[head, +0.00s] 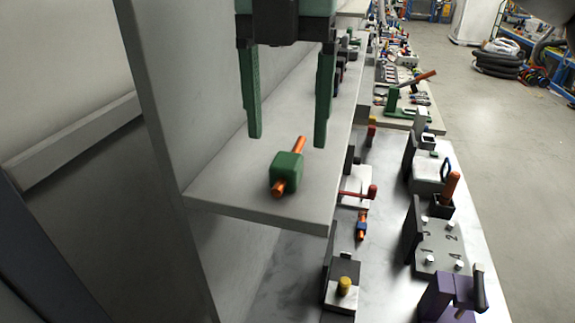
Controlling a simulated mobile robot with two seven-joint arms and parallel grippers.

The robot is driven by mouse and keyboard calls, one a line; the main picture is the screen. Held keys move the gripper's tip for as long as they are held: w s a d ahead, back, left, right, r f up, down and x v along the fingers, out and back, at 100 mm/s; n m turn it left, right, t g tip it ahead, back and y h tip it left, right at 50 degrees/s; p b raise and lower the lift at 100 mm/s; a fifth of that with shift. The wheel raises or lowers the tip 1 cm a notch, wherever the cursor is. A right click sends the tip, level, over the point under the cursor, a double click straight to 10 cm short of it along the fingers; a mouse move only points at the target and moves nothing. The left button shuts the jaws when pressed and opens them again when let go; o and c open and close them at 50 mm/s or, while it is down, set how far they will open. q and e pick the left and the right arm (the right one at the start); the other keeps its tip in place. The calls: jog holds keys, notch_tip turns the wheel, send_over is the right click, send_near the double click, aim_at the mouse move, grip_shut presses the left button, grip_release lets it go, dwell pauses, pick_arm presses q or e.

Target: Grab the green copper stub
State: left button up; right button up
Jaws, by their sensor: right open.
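The green copper stub (286,173) is a green block with a copper-orange rod through it. It lies at the near end of a pale grey shelf (235,192), the rod pointing toward the back. My right gripper (289,140) comes down from the top of the head view with two long green fingers. It is open and empty. In the picture its fingertips are just above the stub, one to the left and one to the right. I cannot tell how high they are above the shelf. My left gripper is not in view.
An upright panel (178,120) borders the shelf on the left. More items stand farther back on the shelf. A lower bench to the right holds a blue-and-orange stub (362,225), a red-knobbed handle (372,191), a numbered block (440,245) and a purple fixture (445,300).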

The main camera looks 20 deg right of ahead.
aim_at(288, 158)
jog(key=shift+s+f, duration=0.1)
jog(key=shift+f, duration=1.65)
jog(key=shift+c, duration=0.3)
grip_shut()
